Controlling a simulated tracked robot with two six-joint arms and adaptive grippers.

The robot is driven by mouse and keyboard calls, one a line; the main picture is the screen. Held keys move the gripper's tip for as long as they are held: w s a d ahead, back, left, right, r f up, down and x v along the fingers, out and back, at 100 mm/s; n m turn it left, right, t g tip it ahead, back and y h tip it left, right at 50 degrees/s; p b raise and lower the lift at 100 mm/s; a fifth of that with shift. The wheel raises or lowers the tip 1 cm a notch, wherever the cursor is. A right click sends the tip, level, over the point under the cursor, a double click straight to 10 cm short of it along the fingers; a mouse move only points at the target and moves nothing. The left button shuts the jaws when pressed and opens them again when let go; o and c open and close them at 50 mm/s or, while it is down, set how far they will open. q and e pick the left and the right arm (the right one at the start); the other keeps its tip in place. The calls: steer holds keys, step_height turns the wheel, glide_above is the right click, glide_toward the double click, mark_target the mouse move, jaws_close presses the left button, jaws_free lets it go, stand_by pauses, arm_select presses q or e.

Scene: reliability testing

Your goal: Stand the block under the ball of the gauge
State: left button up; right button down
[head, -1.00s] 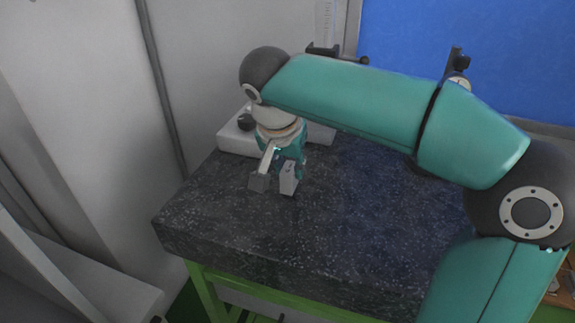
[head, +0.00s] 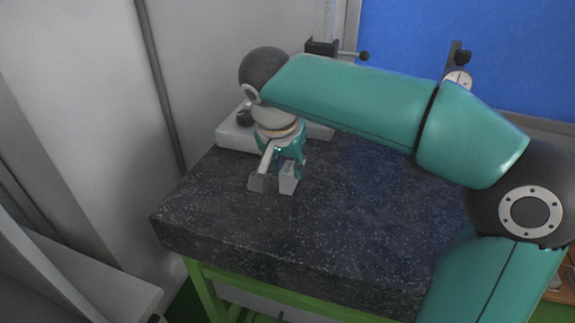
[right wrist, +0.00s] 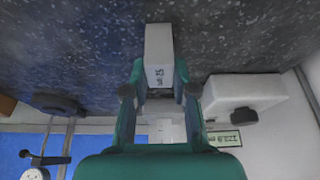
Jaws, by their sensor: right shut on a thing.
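The pale block (head: 289,180) is in the fingers of my right gripper (head: 278,172), low over the dark stone table; whether it touches the stone is unclear. In the right wrist view the block (right wrist: 159,45) has a printed marking and sits between the two teal fingers (right wrist: 160,88). The gauge has a pale base (head: 232,137) at the back left, a scale column (head: 328,18) and a black carriage (head: 322,47). A rod from the carriage ends in a small dark ball (head: 364,56), behind and right of the block. My left gripper is out of view.
A pale wall borders the left. The stone table (head: 350,225) is clear at front and middle.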

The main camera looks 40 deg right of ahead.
steer(key=c, duration=0.8)
jaws_free()
steer(key=shift+c, duration=0.2)
steer(key=v, duration=1.2)
steer(key=shift+s, duration=0.1)
